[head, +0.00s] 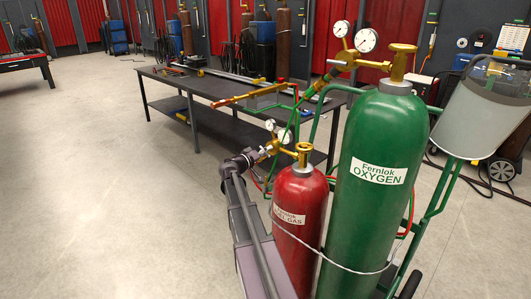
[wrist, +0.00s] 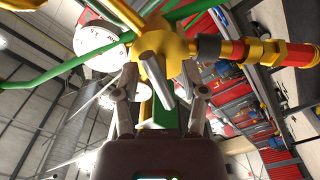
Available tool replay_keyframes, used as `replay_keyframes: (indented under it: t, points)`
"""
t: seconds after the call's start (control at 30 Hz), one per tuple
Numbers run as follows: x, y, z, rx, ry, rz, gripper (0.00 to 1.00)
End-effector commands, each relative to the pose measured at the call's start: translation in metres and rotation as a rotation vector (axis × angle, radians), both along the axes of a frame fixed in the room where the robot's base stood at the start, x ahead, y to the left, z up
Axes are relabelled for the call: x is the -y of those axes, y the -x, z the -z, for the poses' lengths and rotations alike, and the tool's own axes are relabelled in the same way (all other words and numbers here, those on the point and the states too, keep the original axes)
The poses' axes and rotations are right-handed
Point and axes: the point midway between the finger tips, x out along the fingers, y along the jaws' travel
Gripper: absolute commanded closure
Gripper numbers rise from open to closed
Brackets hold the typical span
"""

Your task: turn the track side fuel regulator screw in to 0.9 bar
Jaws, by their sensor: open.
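The red fuel gas cylinder (head: 298,245) stands in a cart beside the taller green oxygen cylinder (head: 374,215). The brass fuel regulator (head: 268,151) sits at its top left, with two small gauges (head: 278,130). My gripper (head: 250,157) is at the regulator's left side. In the wrist view the brass regulator body (wrist: 162,48) is just ahead, with a silver adjusting screw (wrist: 156,72) pointing towards me. My open gripper (wrist: 160,98) has a fingertip on either side of the screw; I cannot tell whether they touch it. A white gauge (wrist: 97,37) shows partly; its reading is unclear.
The oxygen regulator's gauges (head: 367,40) are higher up. A dark workbench (head: 225,93) with a brass torch (head: 248,94) stands behind the cart. A grey cylindrical container (head: 478,112) hangs at the cart's right. Green and red hoses run near the regulators. The floor at left is clear.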

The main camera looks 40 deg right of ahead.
Motion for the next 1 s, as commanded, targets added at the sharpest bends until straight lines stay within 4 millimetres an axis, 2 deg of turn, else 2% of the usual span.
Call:
replay_keyframes:
  t: [0.03, 0.2, 0.23, 1.0]
  points:
    - [-0.0001, 0.0001, 0.0001, 0.000, 0.000, 0.000, 0.47]
    - [-0.0002, 0.0000, 0.0000, 0.000, 0.000, 0.000, 0.98]
    - [-0.0002, 0.0000, 0.0000, 0.000, 0.000, 0.000, 1.00]
    - [0.0000, 0.0002, 0.0000, 0.088, -0.007, 0.001, 1.00]
